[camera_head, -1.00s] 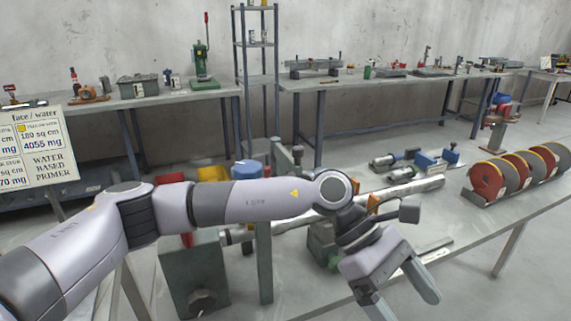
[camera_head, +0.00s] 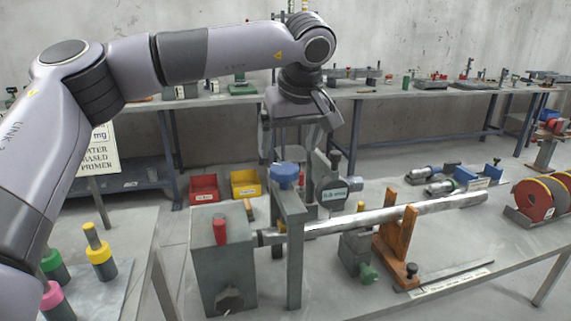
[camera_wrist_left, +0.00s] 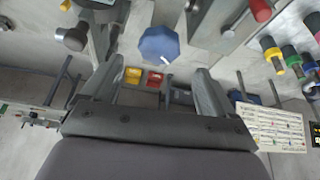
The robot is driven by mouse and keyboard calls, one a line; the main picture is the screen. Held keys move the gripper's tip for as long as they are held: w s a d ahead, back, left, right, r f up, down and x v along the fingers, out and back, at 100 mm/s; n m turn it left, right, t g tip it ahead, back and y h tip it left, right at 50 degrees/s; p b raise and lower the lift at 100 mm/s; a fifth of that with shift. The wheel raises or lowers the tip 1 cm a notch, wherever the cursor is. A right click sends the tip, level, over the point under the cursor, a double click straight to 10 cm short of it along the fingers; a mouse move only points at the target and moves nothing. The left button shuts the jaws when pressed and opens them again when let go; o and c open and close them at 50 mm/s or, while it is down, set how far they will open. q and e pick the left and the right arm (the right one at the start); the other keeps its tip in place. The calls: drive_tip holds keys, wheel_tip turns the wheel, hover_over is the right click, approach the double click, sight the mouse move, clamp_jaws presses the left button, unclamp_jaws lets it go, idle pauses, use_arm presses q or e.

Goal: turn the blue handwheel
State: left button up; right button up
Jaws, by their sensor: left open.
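The blue handwheel (camera_head: 285,174) is a faceted blue knob on top of a grey upright post (camera_head: 294,250) at the front of the workbench. It also shows in the left wrist view (camera_wrist_left: 159,44), beyond and roughly between the fingertips. My left gripper (camera_head: 289,152) is open and points down just above the handwheel, with a finger to each side in the picture. The wrist view shows an empty gap between the fingers (camera_wrist_left: 155,72). I cannot tell whether either finger touches the wheel. My right gripper is in neither view.
A grey box with a red knob (camera_head: 221,230) stands left of the post. A long metal shaft (camera_head: 400,212) runs right over an orange-brown V-support (camera_head: 396,240). Red (camera_head: 203,189) and yellow (camera_head: 245,183) bins lie behind.

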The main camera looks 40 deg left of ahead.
sight(285, 166)
use_arm(q)
drive_tip(key=x, duration=0.6)
drive_tip(key=shift+f, duration=0.15)
drive_tip(key=shift+d, duration=0.1)
drive_tip(key=c, duration=1.1)
